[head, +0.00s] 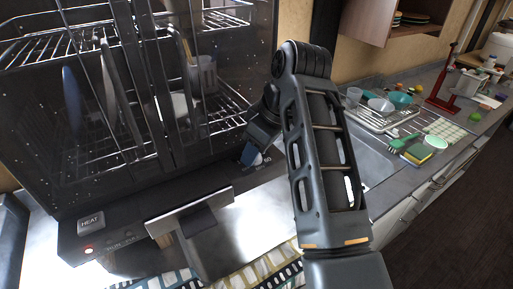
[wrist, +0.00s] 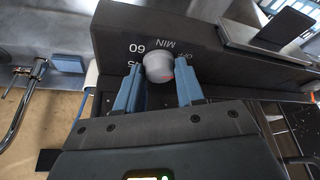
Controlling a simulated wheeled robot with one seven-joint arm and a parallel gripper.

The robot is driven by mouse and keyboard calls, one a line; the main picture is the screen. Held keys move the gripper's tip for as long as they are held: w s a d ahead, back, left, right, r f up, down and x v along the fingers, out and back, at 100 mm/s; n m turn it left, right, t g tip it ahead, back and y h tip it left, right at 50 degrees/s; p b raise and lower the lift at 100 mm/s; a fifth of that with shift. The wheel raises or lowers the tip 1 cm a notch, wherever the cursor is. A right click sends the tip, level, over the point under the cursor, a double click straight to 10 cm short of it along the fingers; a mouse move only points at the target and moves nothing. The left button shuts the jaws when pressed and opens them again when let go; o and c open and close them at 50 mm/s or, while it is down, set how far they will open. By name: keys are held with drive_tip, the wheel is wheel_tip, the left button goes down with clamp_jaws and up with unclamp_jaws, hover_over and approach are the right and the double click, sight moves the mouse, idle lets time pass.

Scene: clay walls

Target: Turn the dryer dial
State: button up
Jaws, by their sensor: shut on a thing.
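The dish dryer (head: 127,225) stands at the left in the head view, with dishes on racks behind its dark see-through front. In the head view, my gripper (head: 254,152) is at the panel's right end, and the dial is hidden there.
A HEAT button (head: 91,222) with a red light sits at the panel's left. A metal handle-like plate (head: 190,212) juts out in front of the panel. To the right are a sink (head: 370,160), a drying rack with dishes, and a sponge (head: 417,153). A cabinet hangs above.

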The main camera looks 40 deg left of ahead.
drive_tip(key=m+t, duration=0.1)
drive_tip(key=m, duration=0.2)
drive_tip(key=m+t, duration=0.1)
drive_tip(key=m, duration=0.2)
drive_tip(key=shift+s+a, duration=0.1)
drive_tip(key=shift+s, duration=0.1)
drive_tip(key=m+t+h, duration=0.1)
drive_tip(key=m, duration=0.2)
drive_tip(key=m+t+h, duration=0.1)
drive_tip(key=m, duration=0.2)
drive_tip(key=shift+s+a+m, duration=0.1)
drive_tip(key=shift+m, duration=0.2)
drive_tip(key=o, duration=0.7)
drive_tip(key=shift+r, duration=0.15)
drive_tip(key=shift+b+v, duration=0.65)
drive_tip(key=shift+v, duration=3.15)
drive_tip(key=shift+o, duration=0.5)
drive_tip(key=shift+a, duration=0.1)
